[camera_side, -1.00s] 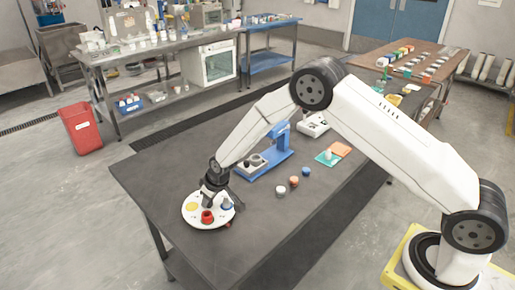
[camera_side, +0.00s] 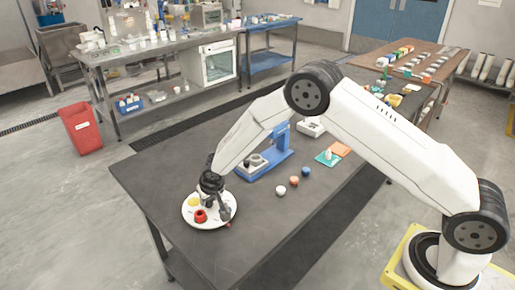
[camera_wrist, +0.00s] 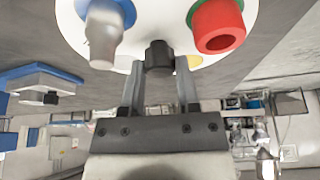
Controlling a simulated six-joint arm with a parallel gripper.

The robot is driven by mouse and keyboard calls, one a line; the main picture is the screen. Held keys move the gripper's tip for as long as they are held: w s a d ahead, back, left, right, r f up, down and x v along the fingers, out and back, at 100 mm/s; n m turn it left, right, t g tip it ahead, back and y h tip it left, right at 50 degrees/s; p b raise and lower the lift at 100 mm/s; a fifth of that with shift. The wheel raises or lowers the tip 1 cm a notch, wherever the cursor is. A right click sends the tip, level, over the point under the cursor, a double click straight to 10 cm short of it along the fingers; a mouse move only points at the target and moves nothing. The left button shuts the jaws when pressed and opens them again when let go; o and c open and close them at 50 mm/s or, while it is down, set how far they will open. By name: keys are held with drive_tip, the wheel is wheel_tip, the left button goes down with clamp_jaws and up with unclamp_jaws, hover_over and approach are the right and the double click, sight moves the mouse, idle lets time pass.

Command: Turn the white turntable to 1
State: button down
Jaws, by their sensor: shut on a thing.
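The white turntable (camera_side: 214,225) lies on the near left end of the dark table. It carries a red ring-shaped cup (camera_side: 200,215), a yellow patch (camera_side: 194,202) and a pale grey object (camera_side: 225,213). In the wrist view the turntable (camera_wrist: 152,20) shows the red cup (camera_wrist: 218,28) on a green patch and the grey object (camera_wrist: 104,32) on a blue patch. The yellow patch is partly hidden behind the knob. No number is readable.
A blue machine (camera_side: 272,158) stands farther back on the table. A small red mark (camera_side: 228,225) sits by the turntable's near right rim. The table's front is clear.

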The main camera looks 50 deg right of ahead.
sight(211, 215)
drive_tip(key=shift+a+m+g+h, duration=0.15)
drive_tip(key=shift+m+h, duration=0.3)
drive_tip(key=shift+m, duration=0.7)
drive_tip(key=shift+d+m+g+h, duration=0.15)
drive_tip(key=shift+m+h, duration=0.3)
drive_tip(key=shift+m, duration=0.7)
drive_tip(key=shift+a+m, duration=0.1)
drive_tip(key=shift+m, duration=0.2)
drive_tip(key=shift+c, duration=1.6)
unclamp_jaws()
drive_tip(key=shift+r, duration=0.15)
drive_tip(key=v, duration=0.7)
drive_tip(key=shift+r, duration=0.2)
drive_tip(key=shift+s, duration=0.15)
